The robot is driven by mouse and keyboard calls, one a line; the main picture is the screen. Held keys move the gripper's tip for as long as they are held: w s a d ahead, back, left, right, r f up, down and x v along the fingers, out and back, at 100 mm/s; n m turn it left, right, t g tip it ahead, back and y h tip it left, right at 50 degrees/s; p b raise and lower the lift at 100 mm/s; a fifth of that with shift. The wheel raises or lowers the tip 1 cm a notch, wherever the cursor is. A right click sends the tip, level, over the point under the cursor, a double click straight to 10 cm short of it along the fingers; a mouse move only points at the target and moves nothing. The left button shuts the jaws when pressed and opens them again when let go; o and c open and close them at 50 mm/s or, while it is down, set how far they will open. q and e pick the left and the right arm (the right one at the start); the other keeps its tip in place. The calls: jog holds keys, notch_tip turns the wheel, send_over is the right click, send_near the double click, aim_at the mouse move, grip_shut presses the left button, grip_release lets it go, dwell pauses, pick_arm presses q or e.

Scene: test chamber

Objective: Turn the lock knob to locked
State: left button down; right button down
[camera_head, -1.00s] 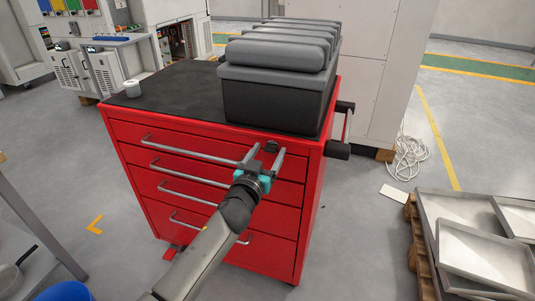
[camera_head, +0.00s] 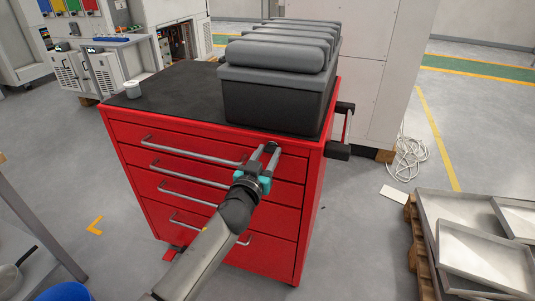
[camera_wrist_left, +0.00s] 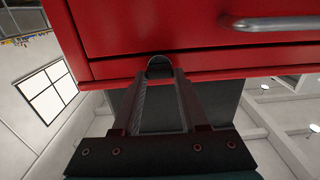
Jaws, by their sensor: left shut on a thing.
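The lock knob (camera_wrist_left: 159,67) is a small dark round piece on the red front of the tool cabinet (camera_head: 300,215), near its upper right. In the left wrist view it sits between the fingertips, which close on it from both sides. My left gripper (camera_head: 264,152) reaches the cabinet front from below and is shut on the knob; it also shows in the left wrist view (camera_wrist_left: 159,76). In the head view the fingers hide most of the knob. Which way the knob is turned cannot be told. My right gripper is not in view.
Drawer handles (camera_head: 190,177) run across the cabinet front, left of my gripper. A pallet with metal trays (camera_head: 480,240) is at the right.

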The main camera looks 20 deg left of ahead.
pick_arm(q)
jog(key=shift+m, duration=0.4)
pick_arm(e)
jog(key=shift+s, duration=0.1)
pick_arm(q)
jog(key=shift+m, duration=0.5)
jog(key=shift+m+p, duration=0.3)
jog(key=shift+m, duration=0.6)
jog(key=m, duration=0.2)
jog(key=shift+d+m, duration=0.1)
jog(key=shift+m, duration=0.2)
jog(key=m, duration=0.2)
jog(key=shift+f+m, duration=0.1)
jog(key=shift+m, duration=1.2)
jog(key=m, duration=0.2)
jog(key=shift+d+f+m+p, duration=0.1)
jog(key=shift+m+p, duration=0.2)
jog(key=shift+m, duration=0.1)
jog(key=shift+f+m, duration=0.1)
jog(key=shift+m, duration=2.1)
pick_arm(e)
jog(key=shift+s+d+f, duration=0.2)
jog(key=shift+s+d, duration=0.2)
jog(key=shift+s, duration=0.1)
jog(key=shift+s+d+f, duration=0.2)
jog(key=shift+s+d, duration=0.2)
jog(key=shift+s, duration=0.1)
